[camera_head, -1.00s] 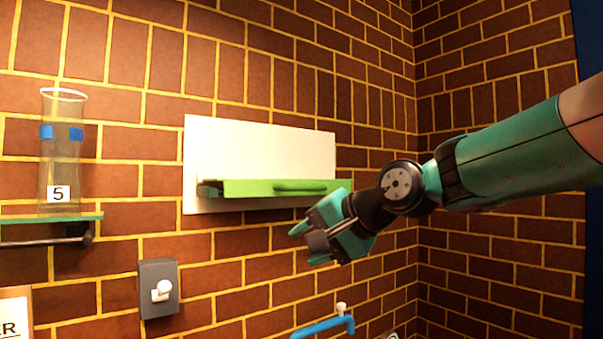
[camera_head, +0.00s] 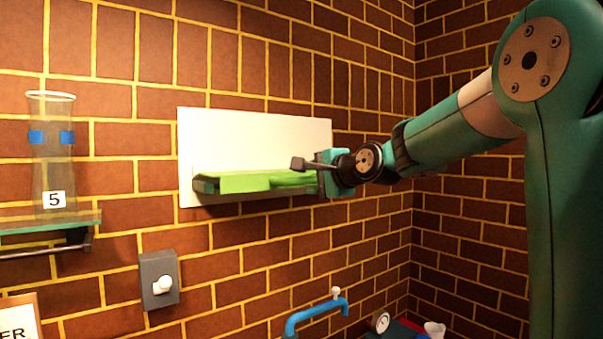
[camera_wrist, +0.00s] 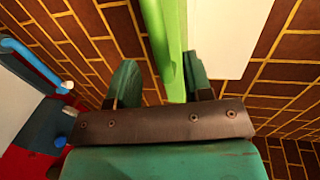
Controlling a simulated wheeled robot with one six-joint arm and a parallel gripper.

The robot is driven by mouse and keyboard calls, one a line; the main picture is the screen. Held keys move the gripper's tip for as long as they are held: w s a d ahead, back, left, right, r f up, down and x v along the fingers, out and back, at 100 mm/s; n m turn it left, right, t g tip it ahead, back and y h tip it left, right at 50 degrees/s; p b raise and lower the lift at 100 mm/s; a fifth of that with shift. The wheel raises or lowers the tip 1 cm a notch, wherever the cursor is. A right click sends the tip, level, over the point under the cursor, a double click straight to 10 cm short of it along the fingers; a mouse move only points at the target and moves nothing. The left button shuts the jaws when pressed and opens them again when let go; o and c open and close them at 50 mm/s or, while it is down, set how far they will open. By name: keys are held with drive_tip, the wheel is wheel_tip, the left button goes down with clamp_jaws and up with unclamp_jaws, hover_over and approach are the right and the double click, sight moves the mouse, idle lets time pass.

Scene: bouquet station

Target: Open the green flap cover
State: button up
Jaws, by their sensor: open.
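The green flap cover (camera_head: 235,183) sits along the lower part of a white wall panel (camera_head: 255,140), standing out from it as a narrow ledge. A raised green handle (camera_head: 291,178) is on its right half. My gripper (camera_head: 312,166) is at the right end of the flap, with its fingers pointing left. In the wrist view the green flap (camera_wrist: 163,45) runs up between the two open fingers of my gripper (camera_wrist: 158,82), close to the right finger. I cannot tell whether a finger touches it.
A glass cylinder (camera_head: 53,150) marked 5 stands on a glass shelf (camera_head: 45,226) at left. A grey switch box (camera_head: 159,283) is below the panel. A blue pipe (camera_head: 318,312) with a white knob and a gauge (camera_head: 380,322) are at lower right. The brick wall above is clear.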

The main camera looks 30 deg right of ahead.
sight(304, 180)
drive_tip(key=p+x, duration=0.1)
drive_tip(key=x, duration=0.4)
clamp_jaws()
